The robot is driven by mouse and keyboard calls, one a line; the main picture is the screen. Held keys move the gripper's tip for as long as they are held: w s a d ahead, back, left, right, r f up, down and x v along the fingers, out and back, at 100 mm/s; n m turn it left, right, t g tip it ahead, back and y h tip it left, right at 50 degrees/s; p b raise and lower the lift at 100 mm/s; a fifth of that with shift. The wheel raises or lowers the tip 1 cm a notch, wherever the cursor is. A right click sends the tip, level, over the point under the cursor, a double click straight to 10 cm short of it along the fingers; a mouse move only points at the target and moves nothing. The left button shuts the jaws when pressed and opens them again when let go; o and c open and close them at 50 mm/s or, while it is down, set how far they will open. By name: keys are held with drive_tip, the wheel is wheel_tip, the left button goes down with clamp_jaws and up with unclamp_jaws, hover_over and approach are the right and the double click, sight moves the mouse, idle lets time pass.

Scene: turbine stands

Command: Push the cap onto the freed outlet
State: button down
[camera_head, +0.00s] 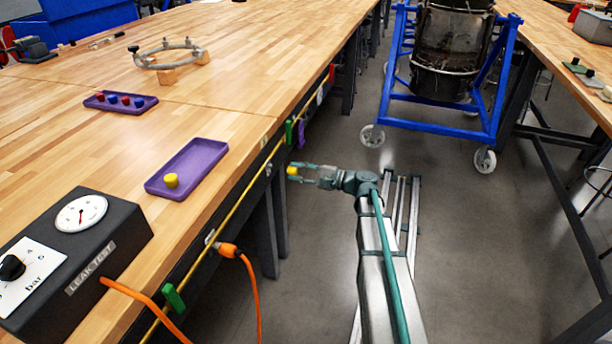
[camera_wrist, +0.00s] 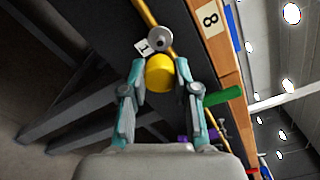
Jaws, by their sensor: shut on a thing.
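My gripper (camera_head: 297,172) is shut on a yellow cap (camera_head: 292,171) and holds it in the aisle beside the bench edge. In the wrist view the yellow cap (camera_wrist: 160,73) sits between the two fingertips. A grey round outlet (camera_wrist: 160,39) on the yellow pipe (camera_wrist: 146,14) shows just beyond the cap, by a small tag marked 1. The cap partly overlaps the outlet in that view. The head view shows a gap between the cap and the pipe (camera_head: 240,199) along the bench side.
A green handle (camera_wrist: 223,96) sticks out right of my gripper in the wrist view. An orange hose (camera_head: 255,285) joins the pipe nearer the leak test box (camera_head: 115,245). Purple trays (camera_head: 208,155) with caps lie on the bench. A blue wheeled stand (camera_head: 430,112) stands across the aisle.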

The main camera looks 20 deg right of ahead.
sight(268, 165)
drive_tip(key=x, duration=0.4)
drive_tip(key=shift+w+a, duration=0.15)
drive_tip(key=shift+a, duration=0.1)
drive_tip(key=shift+b+x, duration=0.65)
drive_tip(key=shift+x, duration=0.35)
idle(1.7)
drive_tip(key=shift+w+a+r, duration=0.15)
drive_tip(key=shift+w+a, duration=0.15)
idle(0.5)
drive_tip(key=c, duration=0.8)
unclamp_jaws()
drive_tip(key=shift+a, duration=0.2)
drive_tip(key=shift+o, duration=0.4)
drive_tip(key=shift+d, duration=0.1)
drive_tip(key=shift+o, duration=0.5)
drive_tip(key=shift+s, duration=0.1)
drive_tip(key=shift+d, duration=0.1)
